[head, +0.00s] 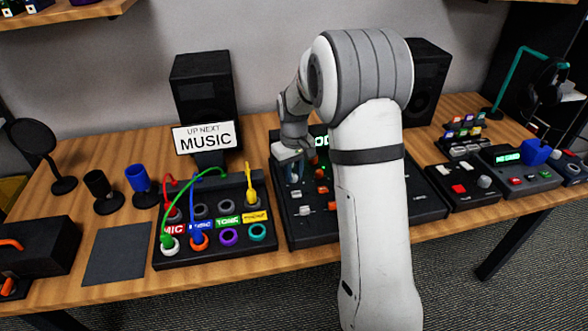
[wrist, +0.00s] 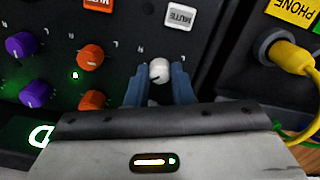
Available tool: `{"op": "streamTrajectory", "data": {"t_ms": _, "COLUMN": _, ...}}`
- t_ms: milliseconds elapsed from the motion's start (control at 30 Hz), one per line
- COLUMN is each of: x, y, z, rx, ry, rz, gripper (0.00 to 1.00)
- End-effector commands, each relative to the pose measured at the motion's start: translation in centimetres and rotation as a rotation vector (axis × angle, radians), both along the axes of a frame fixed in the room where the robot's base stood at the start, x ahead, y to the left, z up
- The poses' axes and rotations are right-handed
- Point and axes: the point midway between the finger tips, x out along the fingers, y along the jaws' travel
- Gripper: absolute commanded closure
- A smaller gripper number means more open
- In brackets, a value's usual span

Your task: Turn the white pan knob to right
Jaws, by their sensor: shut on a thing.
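The white pan knob (wrist: 159,70) is on the black mixer panel, with small L and R marks near it in the wrist view. My gripper (wrist: 160,82) has its two blue fingers on either side of this knob and is shut on it. A dark pointer line shows on the knob's face. In the head view my gripper (head: 294,172) is over the left part of the mixer (head: 420,208), and the white knob cannot be made out there. My arm hides the middle of the mixer.
Orange knobs (wrist: 90,58) and purple knobs (wrist: 22,45) sit beside the white one, with a white MUTE button (wrist: 180,16) above. The patch box (head: 215,255) with coloured cables stands left of the mixer. A yellow plug (wrist: 288,55) is close to my gripper's right side.

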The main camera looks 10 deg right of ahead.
Motion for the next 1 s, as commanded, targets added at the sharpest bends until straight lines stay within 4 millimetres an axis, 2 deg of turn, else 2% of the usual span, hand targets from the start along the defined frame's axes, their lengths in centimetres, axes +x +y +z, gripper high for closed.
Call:
{"op": "streamTrajectory", "data": {"t_ms": 600, "x": 0.06, "y": -0.02, "z": 0.13, "rx": 0.0, "ry": -0.002, "rz": -0.537, "gripper": 1.0}}
{"op": "streamTrajectory", "data": {"t_ms": 1000, "x": 0.08, "y": -0.03, "z": 0.08, "rx": 0.001, "ry": -0.003, "rz": -0.702, "gripper": 1.0}}
